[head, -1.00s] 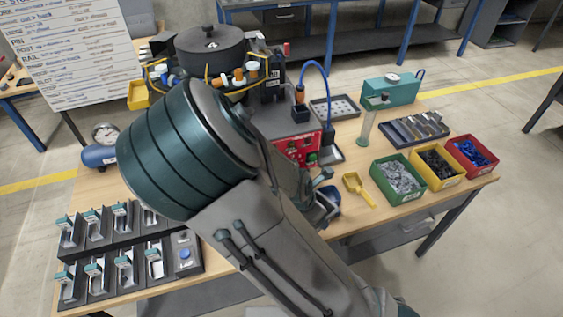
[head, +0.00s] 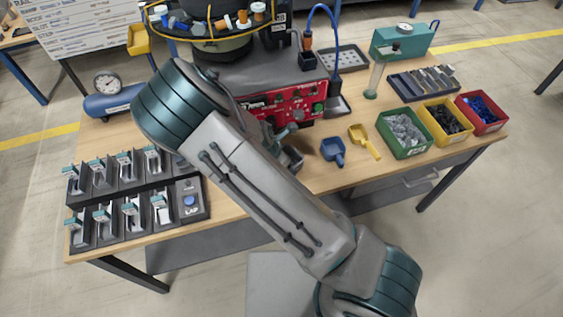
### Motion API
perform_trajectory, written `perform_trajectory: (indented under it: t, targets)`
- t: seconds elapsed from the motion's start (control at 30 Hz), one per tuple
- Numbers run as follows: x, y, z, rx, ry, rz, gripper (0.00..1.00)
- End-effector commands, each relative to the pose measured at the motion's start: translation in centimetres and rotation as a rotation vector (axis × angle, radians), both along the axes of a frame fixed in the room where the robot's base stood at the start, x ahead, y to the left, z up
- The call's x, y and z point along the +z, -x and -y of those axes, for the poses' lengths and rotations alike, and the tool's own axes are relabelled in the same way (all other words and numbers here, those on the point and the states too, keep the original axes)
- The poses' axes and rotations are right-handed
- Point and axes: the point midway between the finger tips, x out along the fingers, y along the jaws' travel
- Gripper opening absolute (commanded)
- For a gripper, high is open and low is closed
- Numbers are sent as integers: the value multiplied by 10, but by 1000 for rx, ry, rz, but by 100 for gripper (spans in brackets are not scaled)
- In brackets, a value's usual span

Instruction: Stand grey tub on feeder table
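The feeder table (head: 350,170) is a wooden-topped workbench across the middle of the head view. I cannot make out a grey tub for certain. My gripper (head: 287,145) is partly hidden behind my own arm, in front of the red control panel. A teal part and a dark grey part show there. I cannot tell whether the fingers are open or whether the grey part is something held.
A black fixture rack (head: 130,197) fills the table's left front. The feeder's red panel (head: 290,105) is at the centre. A blue scoop (head: 333,150), yellow scoop (head: 364,140) and green (head: 404,152), yellow (head: 446,139) and red bins (head: 482,128) lie right. Bare wood shows along the front edge.

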Motion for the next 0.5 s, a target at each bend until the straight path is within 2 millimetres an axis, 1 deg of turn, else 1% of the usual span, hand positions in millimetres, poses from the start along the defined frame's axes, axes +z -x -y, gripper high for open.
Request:
perform_trajectory:
  t: [0.07, 0.4, 0.43, 0.47, 0.5]
  targets:
    - [-4, 0, 0, -1, -1, 1, 51]
    - [-6, 0, 0, 0, -1, 1, 51]
    - [-7, 0, 0, -1, -1, 1, 80]
    - [-7, 0, 0, -1, -1, 1, 88]
    - [-7, 0, 0, -1, -1, 1, 99]
